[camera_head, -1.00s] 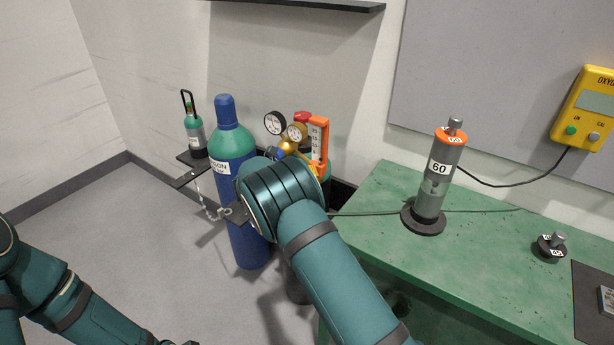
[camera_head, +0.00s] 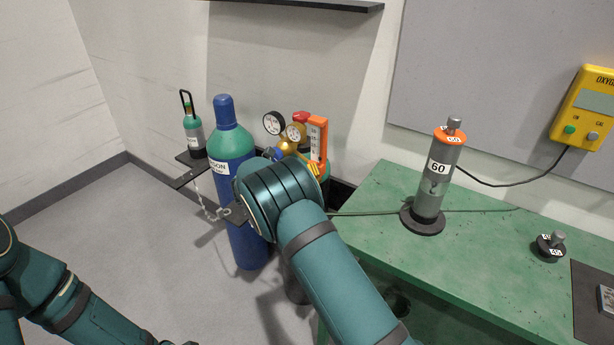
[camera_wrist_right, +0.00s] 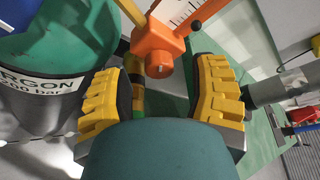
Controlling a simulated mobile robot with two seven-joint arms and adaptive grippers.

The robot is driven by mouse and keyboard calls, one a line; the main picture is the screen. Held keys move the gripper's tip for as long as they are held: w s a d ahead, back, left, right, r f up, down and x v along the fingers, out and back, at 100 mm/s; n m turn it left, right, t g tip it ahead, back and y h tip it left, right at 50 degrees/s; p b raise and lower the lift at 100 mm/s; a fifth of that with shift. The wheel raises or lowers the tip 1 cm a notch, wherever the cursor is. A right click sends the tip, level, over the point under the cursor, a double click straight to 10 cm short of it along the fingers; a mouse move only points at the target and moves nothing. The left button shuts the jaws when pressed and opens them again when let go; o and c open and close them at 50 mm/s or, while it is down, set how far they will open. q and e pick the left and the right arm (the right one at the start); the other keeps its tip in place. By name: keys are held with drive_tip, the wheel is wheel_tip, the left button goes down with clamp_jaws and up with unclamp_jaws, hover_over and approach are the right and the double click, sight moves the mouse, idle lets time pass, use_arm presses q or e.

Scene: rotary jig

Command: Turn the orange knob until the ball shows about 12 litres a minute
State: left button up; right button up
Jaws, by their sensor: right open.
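The flowmeter (camera_head: 317,138) is an orange upright body with a pale scale, behind my right forearm in the head view. Its ball and reading are too small to make out. In the right wrist view the orange knob (camera_wrist_right: 158,50) is at the top middle. My right gripper (camera_wrist_right: 161,78) is open, with one yellow-padded finger on each side of the knob's lower end and visible gaps between. Whether the pads overlap the knob in depth is hard to tell. In the head view my right forearm hides the knob.
A blue and green argon cylinder (camera_head: 232,190) stands left of the regulator, whose gauges (camera_head: 274,123) are beside the flowmeter. A green bench (camera_head: 480,240) at the right carries a grey cylinder marked 60 (camera_head: 432,185). A yellow meter (camera_head: 585,112) hangs on the wall.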

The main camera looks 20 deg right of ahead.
drive_tip(key=v, duration=1.1)
drive_tip(key=shift+a, duration=0.3)
drive_tip(key=shift+s, duration=0.15)
